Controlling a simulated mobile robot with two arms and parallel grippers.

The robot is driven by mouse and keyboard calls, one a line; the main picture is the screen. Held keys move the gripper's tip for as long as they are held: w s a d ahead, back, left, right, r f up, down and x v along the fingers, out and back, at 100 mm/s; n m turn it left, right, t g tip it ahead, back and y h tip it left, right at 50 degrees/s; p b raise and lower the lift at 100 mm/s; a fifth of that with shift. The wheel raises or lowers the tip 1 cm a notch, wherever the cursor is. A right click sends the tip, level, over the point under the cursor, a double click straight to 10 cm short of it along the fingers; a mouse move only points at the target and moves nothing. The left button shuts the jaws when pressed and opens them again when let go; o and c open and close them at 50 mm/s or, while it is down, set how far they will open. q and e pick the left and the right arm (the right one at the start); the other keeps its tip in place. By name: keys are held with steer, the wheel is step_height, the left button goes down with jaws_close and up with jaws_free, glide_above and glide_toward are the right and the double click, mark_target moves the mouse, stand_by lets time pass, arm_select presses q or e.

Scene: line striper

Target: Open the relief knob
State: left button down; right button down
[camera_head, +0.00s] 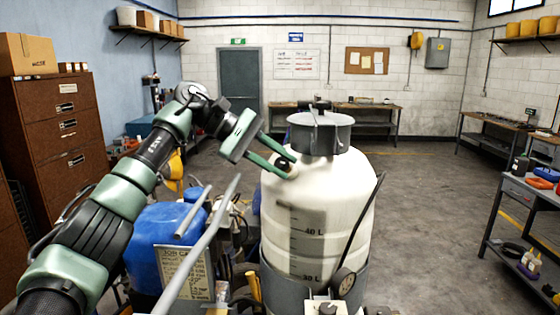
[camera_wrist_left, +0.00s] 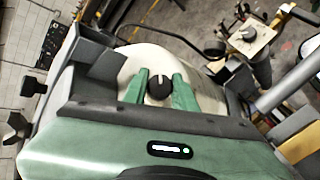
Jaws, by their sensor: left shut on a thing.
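The relief knob (camera_wrist_left: 159,87) is a small round black knob with a pale mark, on the upper shoulder of the white tank (camera_head: 316,210). In the head view the knob (camera_head: 284,163) shows small and dark near the fingertips. My left gripper (camera_head: 286,166) reaches in from the left with its two green fingers at the knob. In the left wrist view the left gripper (camera_wrist_left: 160,90) has one finger on each side of the knob, shut on it. The right gripper is not in view.
A grey lid with a clamp (camera_head: 320,130) tops the tank. A blue container (camera_head: 168,240) and grey handle bars (camera_head: 208,240) stand left of the tank. Open floor (camera_head: 430,200) lies to the right.

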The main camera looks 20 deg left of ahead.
mark_target(278, 161)
arm_select(q)
steer(key=shift+f+m, duration=0.2)
steer(key=shift+m, duration=0.1)
stand_by(0.4)
steer(key=c, duration=1.1)
jaws_free()
steer(key=shift+c, duration=0.2)
steer(key=shift+r, duration=0.15)
steer(key=shift+a+r, duration=0.2)
steer(key=shift+a, duration=0.1)
steer(key=v, duration=0.5)
steer(key=shift+a+r+b, duration=0.2)
steer(key=shift+r+b, duration=0.1)
steer(key=shift+b, duration=0.05)
steer(key=shift+s+a+r, duration=0.2)
steer(key=shift+a+r, duration=0.15)
steer(key=shift+a, duration=0.15)
